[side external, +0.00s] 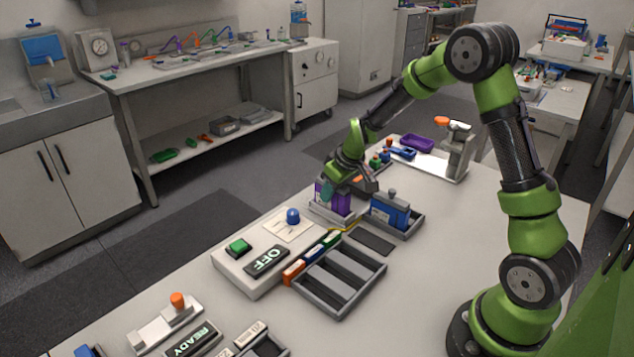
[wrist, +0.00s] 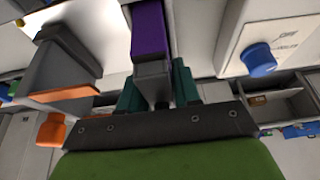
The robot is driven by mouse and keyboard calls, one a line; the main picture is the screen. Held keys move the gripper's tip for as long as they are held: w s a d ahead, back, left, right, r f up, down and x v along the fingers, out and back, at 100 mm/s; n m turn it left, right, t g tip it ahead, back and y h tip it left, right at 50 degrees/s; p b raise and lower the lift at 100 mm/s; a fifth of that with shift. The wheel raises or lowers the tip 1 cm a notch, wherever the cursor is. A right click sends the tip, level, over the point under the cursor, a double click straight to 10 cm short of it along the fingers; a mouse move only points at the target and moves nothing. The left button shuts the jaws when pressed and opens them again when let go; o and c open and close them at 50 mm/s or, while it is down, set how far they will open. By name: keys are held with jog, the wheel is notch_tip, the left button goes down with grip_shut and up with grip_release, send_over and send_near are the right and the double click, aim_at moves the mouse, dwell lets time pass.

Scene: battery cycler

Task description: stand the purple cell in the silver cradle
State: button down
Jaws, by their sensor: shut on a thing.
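The purple cell (side external: 340,203) is upright at the silver cradle (side external: 322,213), its lower part at the cradle's rim in the side view. I cannot tell whether its base rests on the cradle floor. My gripper (side external: 334,187) is above the cradle, shut on the cell's upper end. In the wrist view, my gripper's teal fingers (wrist: 157,88) lie on both sides of the cell's grey end, with the purple body (wrist: 148,30) beyond. The gripper hides part of the cell in the side view.
A blue cell (side external: 390,211) stands in a grey tray right of the cradle. An empty slotted rack (side external: 340,282) lies in front. A purple tray (side external: 416,143) is behind. The table's right side is clear.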

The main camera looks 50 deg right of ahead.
jog(key=shift+f, duration=0.1)
dwell(0.3)
jog(key=c, duration=0.7)
grip_release()
jog(key=shift+f, duration=0.1)
jog(key=v, duration=1.5)
jog(key=s+a+r+m+t, duration=0.1)
jog(key=s+a+r, duration=0.1)
jog(key=s+a, duration=0.2)
jog(key=s+a+r+m+t+y, duration=0.1)
jog(key=s+a+r, duration=0.1)
jog(key=s+a, duration=0.3)
jog(key=s+a+r+m+y, duration=0.1)
jog(key=s+a+r+m, duration=0.1)
jog(key=s+a, duration=0.3)
jog(key=shift+s+a+t, duration=0.15)
jog(key=shift+s+t, duration=0.25)
jog(key=shift+s, duration=1.3)
